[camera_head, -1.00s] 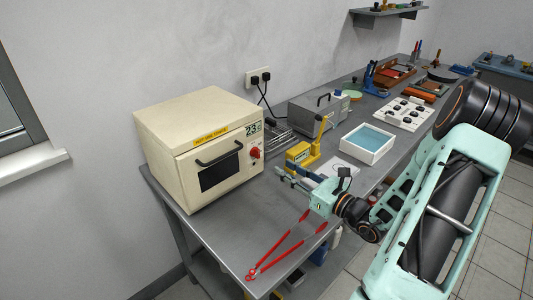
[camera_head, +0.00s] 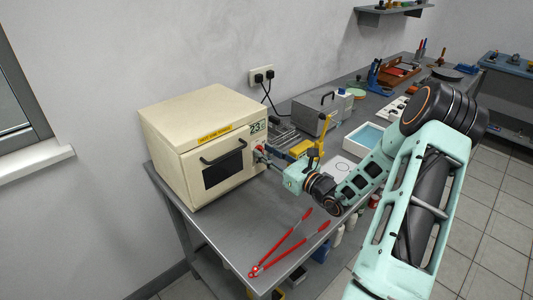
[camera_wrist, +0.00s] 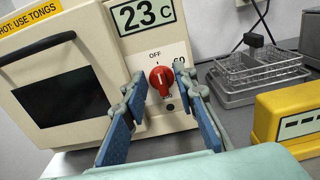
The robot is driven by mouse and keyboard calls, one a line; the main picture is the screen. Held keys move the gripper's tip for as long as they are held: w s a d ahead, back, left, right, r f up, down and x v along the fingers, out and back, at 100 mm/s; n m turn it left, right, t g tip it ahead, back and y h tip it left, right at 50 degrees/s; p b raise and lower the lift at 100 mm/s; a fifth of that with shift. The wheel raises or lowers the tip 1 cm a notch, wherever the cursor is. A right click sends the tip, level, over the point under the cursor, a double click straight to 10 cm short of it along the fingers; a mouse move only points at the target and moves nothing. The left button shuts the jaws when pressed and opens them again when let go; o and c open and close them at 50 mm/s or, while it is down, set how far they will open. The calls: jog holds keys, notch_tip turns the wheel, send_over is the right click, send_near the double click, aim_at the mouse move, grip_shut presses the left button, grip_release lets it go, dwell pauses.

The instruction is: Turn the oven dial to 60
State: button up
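The cream oven (camera_head: 205,150) stands at the left end of the grey bench, with a closed door and a display (camera_wrist: 143,14) reading 23 C. Its red dial (camera_wrist: 162,78) is on the front panel under the display. The dial's white mark points up, near OFF; a 60 label (camera_wrist: 179,58) is at its upper right. My gripper (camera_wrist: 160,96) is open, its blue fingers on either side of the dial in the wrist view. I cannot tell whether they touch it. In the head view, my gripper (camera_head: 268,158) is at the oven's front, partly covering the dial.
Red tongs (camera_head: 290,246) lie on the bench in front of the oven. A yellow device (camera_wrist: 288,117) and a wire rack (camera_wrist: 258,68) are to the right of the oven. A blue-filled tray (camera_head: 365,137) and a grey box (camera_head: 322,112) stand farther right.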

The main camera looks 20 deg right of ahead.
grip_shut()
jog(key=shift+m+p, duration=0.3)
jog(key=shift+p, duration=0.05)
jog(key=shift+d+r+m+p, duration=0.1)
jog(key=shift+m+p, duration=0.75)
jog(key=shift+m, duration=0.15)
jog(key=shift+w+d+f+m+p, duration=0.1)
jog(key=shift+m+p, duration=0.85)
jog(key=shift+m, duration=0.55)
jog(key=shift+s+d+f+m+p, duration=0.15)
jog(key=shift+m+p, duration=0.75)
jog(key=shift+m, duration=0.6)
jog(key=shift+w+d+f+m+p, duration=0.15)
jog(key=shift+m+p, duration=0.8)
jog(key=shift+m, duration=0.55)
jog(key=shift+a, duration=0.1)
grip_release()
